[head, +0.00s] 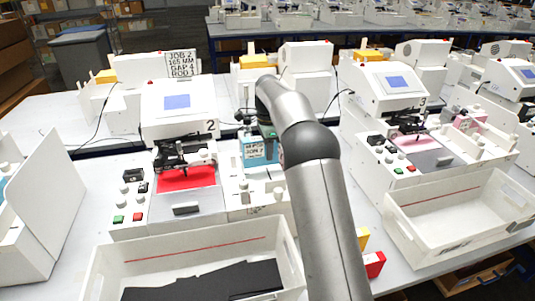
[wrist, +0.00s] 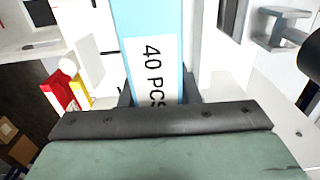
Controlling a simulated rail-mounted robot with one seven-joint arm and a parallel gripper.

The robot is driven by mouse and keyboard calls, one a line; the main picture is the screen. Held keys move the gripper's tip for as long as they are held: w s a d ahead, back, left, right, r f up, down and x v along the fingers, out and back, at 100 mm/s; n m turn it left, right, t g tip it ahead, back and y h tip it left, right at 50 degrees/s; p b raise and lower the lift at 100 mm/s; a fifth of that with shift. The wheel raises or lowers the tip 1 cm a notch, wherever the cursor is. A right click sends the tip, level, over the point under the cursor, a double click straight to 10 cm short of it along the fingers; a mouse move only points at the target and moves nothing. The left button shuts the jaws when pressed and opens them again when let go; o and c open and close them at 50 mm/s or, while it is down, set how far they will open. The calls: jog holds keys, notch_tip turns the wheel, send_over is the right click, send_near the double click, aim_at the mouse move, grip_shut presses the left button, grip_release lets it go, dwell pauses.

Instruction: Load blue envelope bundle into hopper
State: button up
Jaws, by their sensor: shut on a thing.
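The blue envelope bundle (head: 258,154) is upright in the head view, to the right of the machine marked 2 (head: 178,108). It also shows in the wrist view (wrist: 150,18), with a white label reading "40 PCS". My gripper (head: 258,131) is shut on the bundle from above; in the wrist view a dark finger (wrist: 193,88) shows at its side. Below the bundle is the machine's white right-hand section (head: 258,196) with several round posts, which looks like the hopper. I cannot tell whether the bundle touches it. My arm hides part of that area.
A white bin (head: 283,242) with dark sheets stands in front of machine 2. A red block (head: 374,263) and a yellow block (head: 362,238) lie right of it. Machine 3 (head: 390,88) and another white bin (head: 462,212) are at the right. A "JOB 2" sign (head: 181,64) stands behind.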

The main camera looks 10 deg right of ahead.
jog(key=shift+w+f, duration=0.35)
jog(key=shift+f, duration=0.05)
jog(key=shift+f+p, duration=0.3)
jog(key=shift+f, duration=1.2)
jog(key=shift+f, duration=0.25)
jog(key=o, duration=1.1)
jog(key=shift+r, duration=0.15)
